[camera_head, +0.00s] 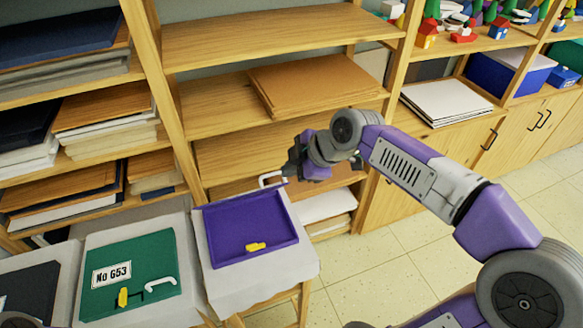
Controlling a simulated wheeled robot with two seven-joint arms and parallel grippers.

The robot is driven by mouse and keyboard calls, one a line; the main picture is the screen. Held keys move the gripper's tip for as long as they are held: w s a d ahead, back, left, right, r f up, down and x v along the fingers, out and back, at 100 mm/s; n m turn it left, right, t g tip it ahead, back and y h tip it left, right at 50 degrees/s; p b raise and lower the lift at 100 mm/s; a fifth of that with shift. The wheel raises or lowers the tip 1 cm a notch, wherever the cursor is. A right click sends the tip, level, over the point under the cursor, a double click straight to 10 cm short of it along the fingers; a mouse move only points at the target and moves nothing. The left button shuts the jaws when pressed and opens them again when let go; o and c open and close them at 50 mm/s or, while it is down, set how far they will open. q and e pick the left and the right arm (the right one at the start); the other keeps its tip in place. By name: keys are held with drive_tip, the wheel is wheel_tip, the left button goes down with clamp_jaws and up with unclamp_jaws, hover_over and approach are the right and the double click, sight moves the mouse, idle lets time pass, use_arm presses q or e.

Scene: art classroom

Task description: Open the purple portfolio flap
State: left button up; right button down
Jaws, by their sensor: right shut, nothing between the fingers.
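The purple portfolio (232,243) lies on a pale cloth-covered stand at the lower middle. It shows a shallow recessed inside with a raised rim, and a yellow clasp (256,246) near its front. A white handle (268,178) shows just past its far right corner; the flap seems to stand up near edge-on at the far side, hard to make out. My right gripper (293,170) is beside the handle, shut and empty, just above the far right corner. Whether it touches the handle or flap I cannot tell. My left gripper is not in view.
A green portfolio (148,255) labelled "No G53" lies to the left, with a dark portfolio (30,290) beyond it. Wooden shelves (265,40) with stacked boards stand close behind my right gripper. Tiled floor (375,265) is free to the right.

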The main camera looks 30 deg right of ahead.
drive_tip(key=x, duration=0.7)
drive_tip(key=shift+r+b, duration=0.1)
drive_tip(key=shift+b, duration=0.3)
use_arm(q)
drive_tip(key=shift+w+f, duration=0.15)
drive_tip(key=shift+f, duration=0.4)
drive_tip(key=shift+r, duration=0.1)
